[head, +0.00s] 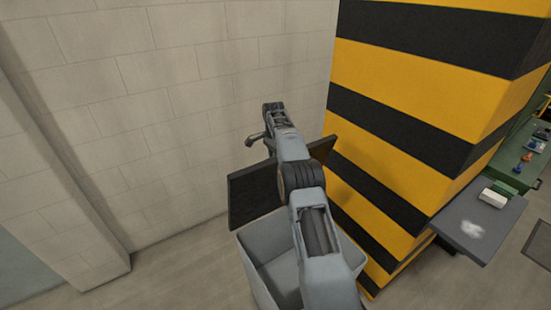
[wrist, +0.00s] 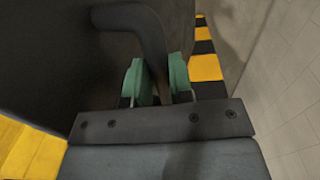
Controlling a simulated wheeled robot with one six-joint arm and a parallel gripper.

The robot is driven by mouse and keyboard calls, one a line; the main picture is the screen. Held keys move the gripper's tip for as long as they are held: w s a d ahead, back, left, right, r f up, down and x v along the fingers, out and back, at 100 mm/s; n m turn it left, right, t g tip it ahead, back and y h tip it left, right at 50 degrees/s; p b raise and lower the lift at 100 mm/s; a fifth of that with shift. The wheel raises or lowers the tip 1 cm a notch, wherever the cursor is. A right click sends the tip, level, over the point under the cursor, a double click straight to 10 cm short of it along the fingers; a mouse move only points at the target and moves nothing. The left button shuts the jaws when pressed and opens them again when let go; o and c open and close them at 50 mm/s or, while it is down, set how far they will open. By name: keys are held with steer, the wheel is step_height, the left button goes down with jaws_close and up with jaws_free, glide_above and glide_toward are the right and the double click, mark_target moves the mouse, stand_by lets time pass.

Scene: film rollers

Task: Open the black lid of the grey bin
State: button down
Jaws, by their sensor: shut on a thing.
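The grey bin (head: 270,265) stands on the floor below my arm in the head view, and part of its inside shows. Its black lid (head: 253,192) is raised and steeply tilted above the bin, with my arm across its middle. In the wrist view the lid is the dark surface (wrist: 45,60) at the left. My gripper (wrist: 159,84) has green finger pads on either side of the lid's dark curved handle (wrist: 150,35) and is shut on it.
A yellow and black striped pillar (head: 420,90) stands close to the right of the bin and lid. A pale block wall (head: 200,100) is behind. A grey side table (head: 480,220) with small items is at right. Bare floor (head: 170,270) lies left.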

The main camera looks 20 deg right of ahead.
steer(key=shift+a+f, duration=0.1)
steer(key=shift+f, duration=0.4)
steer(key=c, duration=1.4)
jaws_free()
steer(key=o, duration=0.3)
steer(key=shift+w, duration=0.25)
steer(key=shift+o, duration=0.4)
steer(key=shift+s+r, duration=0.15)
steer(key=shift+r, duration=0.6)
steer(key=s+r+b, duration=0.1)
steer(key=r, duration=0.1)
steer(key=s+r+b, duration=0.2)
steer(key=r, duration=0.1)
steer(key=s+a+r+b, duration=0.1)
steer(key=s+r+b, duration=0.1)
steer(key=shift+s+r, duration=0.2)
steer(key=shift+r, duration=0.15)
steer(key=s+a+r+b, duration=0.1)
steer(key=s+r+b, duration=0.3)
steer(key=s, duration=0.4)
steer(key=shift+s+a, duration=0.15)
steer(key=shift+a, duration=0.1)
